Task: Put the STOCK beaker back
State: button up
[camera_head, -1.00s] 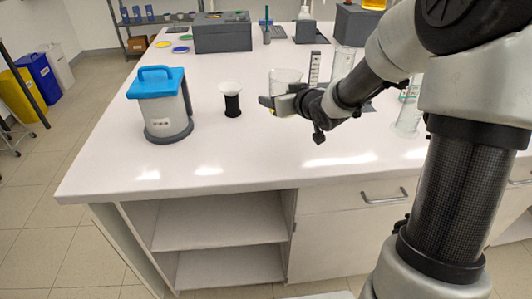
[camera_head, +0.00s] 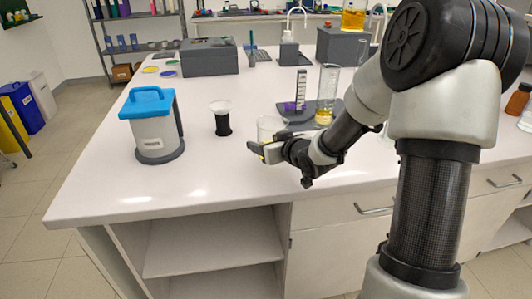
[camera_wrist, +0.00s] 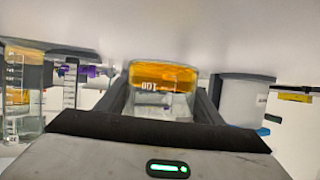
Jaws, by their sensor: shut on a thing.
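My gripper (camera_head: 266,148) is shut on a clear glass beaker (camera_head: 269,126) near the middle of the white bench. In the wrist view, which looks upside down, the beaker (camera_wrist: 160,78) sits between the two fingers with amber liquid in it and a printed mark. I read no STOCK name on it. My gripper hides its lower part in the head view, so I cannot tell whether it touches the bench.
A tall cylinder with amber liquid (camera_head: 327,95) and a ruled cylinder (camera_head: 301,90) stand behind right, near a dark mat (camera_head: 290,113). The bench front is clear.

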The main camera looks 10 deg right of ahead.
aim_at(271, 140)
jog(key=shift+f, duration=1.25)
jog(key=shift+f+b, duration=0.2)
jog(key=shift+b, duration=0.15)
jog(key=o, duration=1.3)
jog(key=shift+s+r, duration=0.15)
jog(key=shift+r, duration=0.15)
jog(key=p+v, duration=0.2)
jog(key=v, duration=0.9)
jog(key=shift+s+d+r+p, duration=0.1)
jog(key=shift+s+d+p, duration=0.1)
jog(key=shift+s+p, duration=0.15)
jog(key=shift+w, duration=0.1)
